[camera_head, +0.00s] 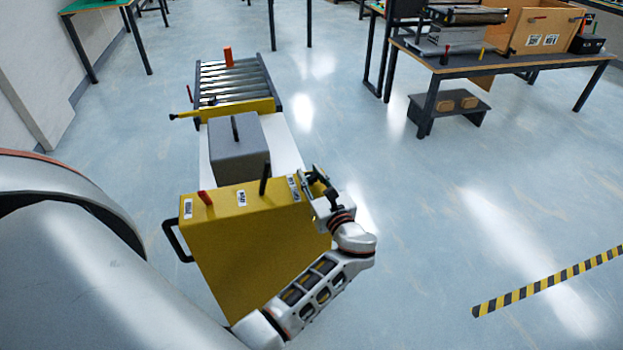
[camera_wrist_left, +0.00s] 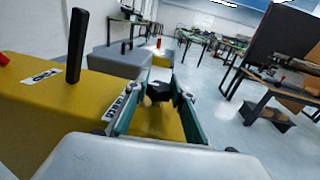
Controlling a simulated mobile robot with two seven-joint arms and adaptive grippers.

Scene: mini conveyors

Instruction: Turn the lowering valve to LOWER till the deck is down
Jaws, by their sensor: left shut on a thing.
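A yellow cabinet (camera_head: 250,255) stands in front of me. My left gripper (camera_head: 314,180) is at the right end of its top. In the left wrist view the gripper (camera_wrist_left: 158,96) is shut on a small dark valve knob (camera_wrist_left: 157,88). The knob is mostly hidden by the fingers in the head view. Small white labels lie on the cabinet top, one of them (camera_head: 293,182) beside the gripper; I cannot read it surely. Behind the cabinet is a pale deck (camera_head: 284,146) carrying a grey box (camera_head: 240,155) with a dark upright handle. My right gripper is out of view.
A workbench (camera_head: 500,60) stands at the back right.

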